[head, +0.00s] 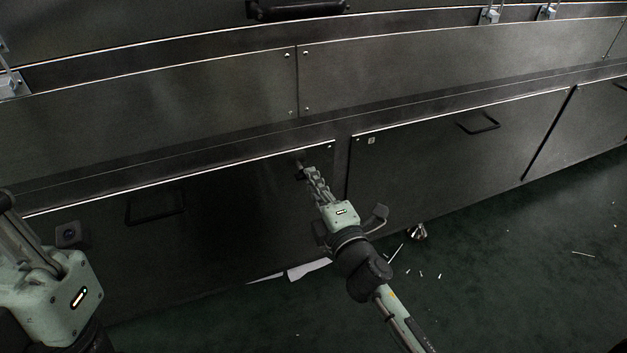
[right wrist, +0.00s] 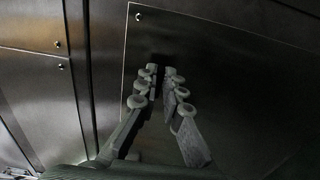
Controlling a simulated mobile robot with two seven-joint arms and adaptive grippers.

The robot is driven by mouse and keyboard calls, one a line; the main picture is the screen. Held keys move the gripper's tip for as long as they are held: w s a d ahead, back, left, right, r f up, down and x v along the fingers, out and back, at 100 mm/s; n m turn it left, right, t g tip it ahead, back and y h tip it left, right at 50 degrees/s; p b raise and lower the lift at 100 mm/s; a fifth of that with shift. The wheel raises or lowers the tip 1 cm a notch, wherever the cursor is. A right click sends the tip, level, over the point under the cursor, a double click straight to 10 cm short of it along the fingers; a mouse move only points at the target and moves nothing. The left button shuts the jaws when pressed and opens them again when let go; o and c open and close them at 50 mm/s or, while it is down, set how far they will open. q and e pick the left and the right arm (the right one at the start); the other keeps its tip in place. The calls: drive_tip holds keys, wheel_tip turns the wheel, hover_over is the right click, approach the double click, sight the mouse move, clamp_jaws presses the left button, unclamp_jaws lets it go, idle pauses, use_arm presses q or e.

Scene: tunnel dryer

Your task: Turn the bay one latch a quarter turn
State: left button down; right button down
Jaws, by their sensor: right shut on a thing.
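The bay one latch (head: 299,163) is a small fitting near the top right corner of the dark lower left panel (head: 240,215). It is mostly hidden by the fingers of my right gripper (head: 302,174), which is shut on it. In the right wrist view, the fingertips of my right gripper (right wrist: 161,75) close around a small dark piece at the panel face, and the latch's angle cannot be made out. My left gripper (head: 25,250) is at the left edge, partly cut off, away from the latch; its jaws are unclear.
The lower left panel has a black handle (head: 155,207). The lower right panel (head: 450,150) has a similar handle (head: 478,122) and a small square latch (head: 371,141).

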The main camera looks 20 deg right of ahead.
drive_tip(key=c, duration=1.7)
unclamp_jaws()
drive_tip(key=shift+s, duration=0.1)
drive_tip(key=s, duration=1.1)
drive_tip(key=shift+s+d, duration=0.2)
drive_tip(key=shift+s, duration=0.2)
